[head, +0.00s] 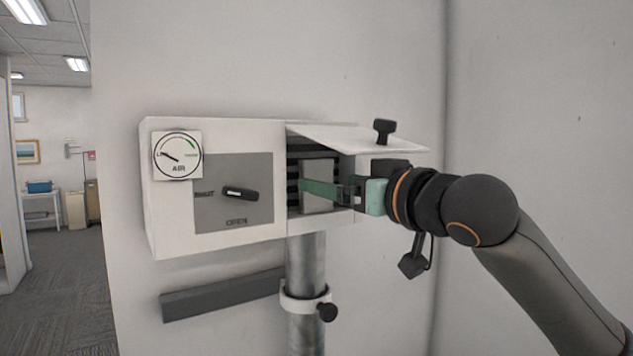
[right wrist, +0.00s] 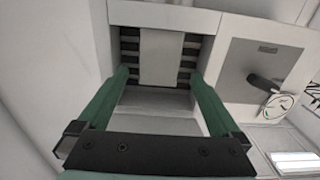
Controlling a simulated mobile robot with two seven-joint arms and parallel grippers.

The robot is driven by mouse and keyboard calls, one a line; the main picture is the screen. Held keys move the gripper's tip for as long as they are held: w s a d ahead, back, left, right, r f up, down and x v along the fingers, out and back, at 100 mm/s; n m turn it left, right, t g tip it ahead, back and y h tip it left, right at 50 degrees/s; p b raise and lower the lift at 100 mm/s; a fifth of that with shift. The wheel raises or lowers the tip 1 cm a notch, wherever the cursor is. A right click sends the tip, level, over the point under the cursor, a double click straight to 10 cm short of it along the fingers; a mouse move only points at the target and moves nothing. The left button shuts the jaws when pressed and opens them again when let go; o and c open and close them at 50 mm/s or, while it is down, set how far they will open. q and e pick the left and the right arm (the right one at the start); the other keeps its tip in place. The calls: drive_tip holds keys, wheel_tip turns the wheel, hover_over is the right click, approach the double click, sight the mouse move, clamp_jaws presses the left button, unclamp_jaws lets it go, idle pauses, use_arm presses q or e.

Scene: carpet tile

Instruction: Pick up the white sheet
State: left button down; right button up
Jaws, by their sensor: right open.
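The white sheet (head: 319,172) is a pale upright panel inside the open compartment of a wall-mounted white box. It stands in front of dark slats and also shows in the right wrist view (right wrist: 162,58). My right gripper (head: 318,189) reaches into the compartment from the right with its green fingers. In the right wrist view the gripper (right wrist: 160,74) is open, with one fingertip on each side of the sheet and a gap to both edges. In the head view the near finger covers part of the sheet, and the other finger is hidden. My left gripper is not in view.
The compartment's white flap (head: 350,137), with a black knob (head: 384,130), is raised just above my gripper. A gauge (head: 177,155) and a black rotary handle (head: 240,194) are on the box's front. A metal pipe (head: 306,262) runs below.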

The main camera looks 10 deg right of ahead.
sight(319, 213)
drive_tip(key=p+x, duration=0.1)
drive_tip(key=x, duration=0.4)
drive_tip(key=shift+f, duration=0.1)
drive_tip(key=shift+c, duration=0.2)
drive_tip(key=c, duration=1.2)
